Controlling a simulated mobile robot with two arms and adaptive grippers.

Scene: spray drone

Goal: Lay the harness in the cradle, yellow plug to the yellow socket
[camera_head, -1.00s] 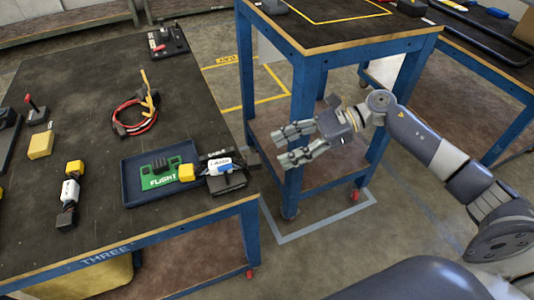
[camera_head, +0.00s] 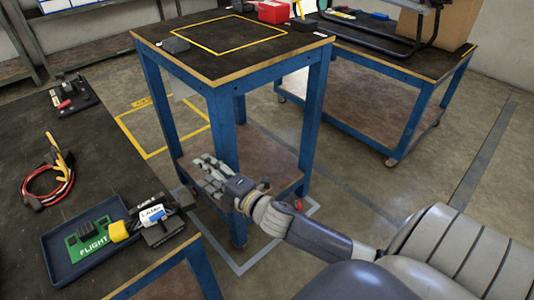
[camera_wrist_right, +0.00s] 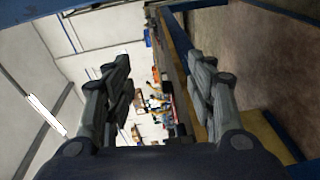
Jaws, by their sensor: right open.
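A piece with a yellow plug (camera_head: 118,231), a white labelled middle (camera_head: 151,214) and a black end (camera_head: 181,196), seemingly the harness, lies at the right edge of the left table. Its middle rests on or over a black holder, seemingly the cradle (camera_head: 165,234). The yellow plug meets or overhangs a green board marked FLIGHT (camera_head: 88,240) in a dark blue tray (camera_head: 57,262). I cannot tell if it is seated; no yellow socket is distinguishable. My right gripper (camera_head: 207,177) is open and empty, apart from the harness, its fingers also in the wrist view (camera_wrist_right: 160,88). My left gripper is out of view.
A red and black cable with yellow clamps (camera_head: 50,178) and a black switch panel (camera_head: 75,95) lie on the left table. A blue-framed stand (camera_head: 222,68) with a yellow-outlined top is behind my right gripper. Another bench (camera_head: 425,62) stands at the back right.

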